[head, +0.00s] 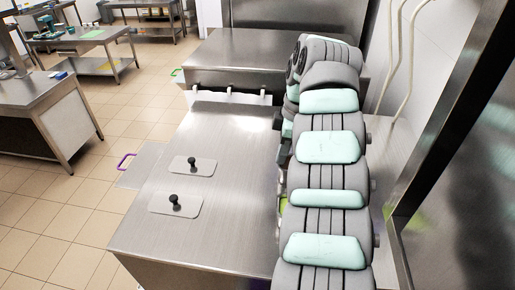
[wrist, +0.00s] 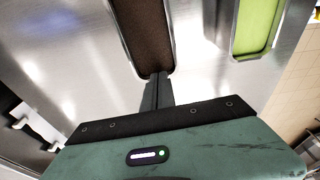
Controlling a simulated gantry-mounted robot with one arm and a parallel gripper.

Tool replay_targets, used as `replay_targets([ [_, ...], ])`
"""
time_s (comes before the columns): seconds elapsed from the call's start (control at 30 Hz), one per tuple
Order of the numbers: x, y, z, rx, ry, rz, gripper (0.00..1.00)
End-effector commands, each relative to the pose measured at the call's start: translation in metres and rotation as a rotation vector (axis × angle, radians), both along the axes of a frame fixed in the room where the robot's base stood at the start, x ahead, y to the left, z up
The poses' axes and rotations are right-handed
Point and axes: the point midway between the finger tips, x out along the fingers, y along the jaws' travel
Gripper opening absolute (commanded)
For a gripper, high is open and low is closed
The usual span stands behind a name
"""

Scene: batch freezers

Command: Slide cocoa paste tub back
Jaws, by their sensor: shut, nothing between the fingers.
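The cocoa paste tub (wrist: 147,35) shows in the wrist view as a long metal-rimmed tub with dark brown contents, running up out of the top of the picture. My gripper (wrist: 157,78) is shut and empty, its fingertips at the tub's near rounded end. I cannot tell whether the tips touch the rim. In the head view my arm hides the tub and the gripper.
A tub with bright green contents (wrist: 258,25) stands to the right of the cocoa tub, with bare metal between. In the head view, a steel freezer top (head: 235,170) carries two small lids with black knobs (head: 192,164). A wall stands close on the right.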

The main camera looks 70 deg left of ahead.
Motion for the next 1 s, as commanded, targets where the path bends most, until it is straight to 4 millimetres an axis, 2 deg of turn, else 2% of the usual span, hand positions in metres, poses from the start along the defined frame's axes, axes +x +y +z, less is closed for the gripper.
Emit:
replay_targets([
  [0.03, 0.007, -0.008, -0.006, -0.012, 0.004, -0.008, 0.0],
  [0.13, 0.012, -0.011, -0.006, -0.012, 0.004, -0.006, 0.0],
  [0.47, 0.013, -0.012, -0.006, -0.013, 0.004, -0.006, 0.0],
  [0.67, 0.012, -0.011, 0.01, -0.012, 0.004, -0.005, 0.0],
  [0.83, 0.014, -0.013, 0.01, -0.013, 0.006, -0.009, 0.0],
  [1.0, 0.037, -0.028, 0.009, -0.014, 0.005, -0.023, 0.0],
])
